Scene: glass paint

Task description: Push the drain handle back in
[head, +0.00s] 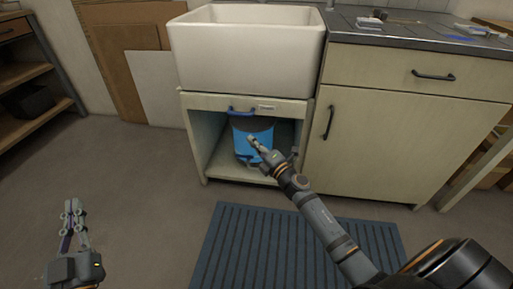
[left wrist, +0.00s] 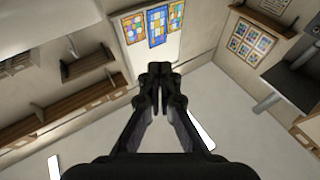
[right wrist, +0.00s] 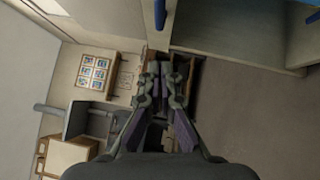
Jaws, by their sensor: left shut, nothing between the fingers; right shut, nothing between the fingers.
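The blue drain handle (head: 241,110) is on the front panel under the white sink (head: 247,50), left of a small label. I cannot tell how far it stands out from the panel. My right gripper (head: 252,143) is shut and empty, below and slightly right of the handle in the head view, apart from it in the picture, in front of the cabinet opening. It also shows shut in the right wrist view (right wrist: 163,72). My left gripper (head: 72,207) is shut and empty over the floor at the lower left, far from the sink. It also shows in the left wrist view (left wrist: 160,70).
A blue bucket (head: 242,138) stands inside the open cabinet, partly hidden by my right gripper. A cabinet door with a dark handle (head: 329,122) is at the right, under the worktop (head: 400,30). A ribbed blue mat (head: 250,240) lies in front. The left floor is clear.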

